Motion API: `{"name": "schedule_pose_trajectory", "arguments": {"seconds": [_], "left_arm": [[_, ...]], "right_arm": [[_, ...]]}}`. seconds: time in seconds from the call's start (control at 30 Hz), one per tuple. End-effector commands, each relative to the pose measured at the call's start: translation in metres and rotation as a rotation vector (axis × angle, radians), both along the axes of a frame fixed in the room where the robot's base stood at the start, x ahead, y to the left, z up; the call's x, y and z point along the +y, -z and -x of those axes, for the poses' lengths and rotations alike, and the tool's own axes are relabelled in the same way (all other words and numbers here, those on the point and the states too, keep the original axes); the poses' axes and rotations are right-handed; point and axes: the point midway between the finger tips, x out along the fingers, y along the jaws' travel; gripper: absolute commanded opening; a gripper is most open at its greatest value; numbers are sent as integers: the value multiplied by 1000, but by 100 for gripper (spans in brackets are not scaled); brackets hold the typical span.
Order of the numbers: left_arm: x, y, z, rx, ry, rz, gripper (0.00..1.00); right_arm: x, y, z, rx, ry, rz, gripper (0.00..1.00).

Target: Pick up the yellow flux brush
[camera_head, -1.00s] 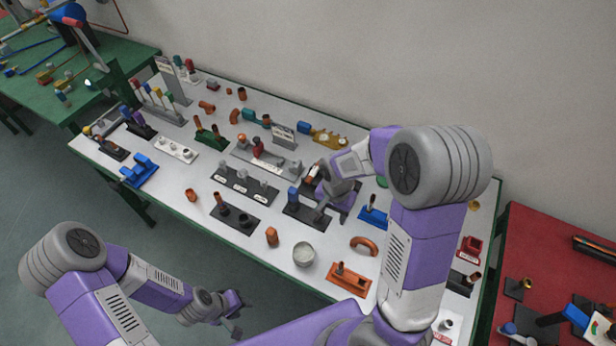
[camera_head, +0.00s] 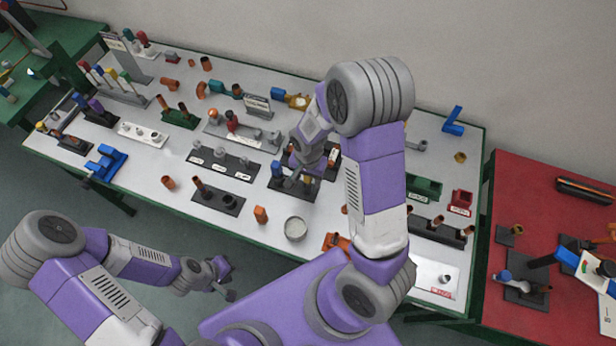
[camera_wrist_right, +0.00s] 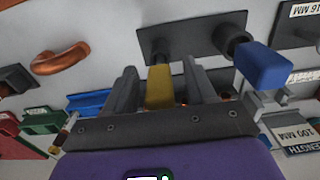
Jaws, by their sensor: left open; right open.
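The yellow flux brush (camera_wrist_right: 160,86) shows in the right wrist view as a yellow block-like handle at a dark holder plate (camera_wrist_right: 180,38). My right gripper (camera_wrist_right: 161,76) is open, with one finger on each side of the yellow handle. I cannot tell whether the fingers touch it. A blue handle (camera_wrist_right: 264,66) stands on the same plate, just right of the right finger. In the head view my right gripper (camera_head: 292,179) is over the dark holder and hides the yellow handle. My left gripper (camera_head: 226,281) is open and empty, off the table's front edge.
The white table (camera_head: 150,185) is crowded with fittings and holders. A round metal bowl (camera_head: 295,229) and an orange fitting (camera_head: 261,214) stand in front of the holder. A dark tray with posts (camera_head: 218,200) lies left. A red table (camera_head: 540,190) stands at the right.

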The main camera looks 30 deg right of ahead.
Motion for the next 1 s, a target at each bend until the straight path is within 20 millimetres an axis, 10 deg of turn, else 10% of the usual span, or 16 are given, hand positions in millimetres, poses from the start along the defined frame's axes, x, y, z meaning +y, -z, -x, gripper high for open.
{"name": "schedule_pose_trajectory", "arguments": {"seconds": [0.13,0.43,0.73,1.0], "left_arm": [[0,0,0,0,0,0,43],[0,0,0,0,0,0,43],[0,-2,0,0,0,0,43],[0,-14,0,0,0,0,43]], "right_arm": [[0,-1,0,0,0,0,52],[0,-1,0,0,0,0,8],[0,-9,-1,-3,0,0,8],[0,-62,-1,-7,0,-2,8]]}}
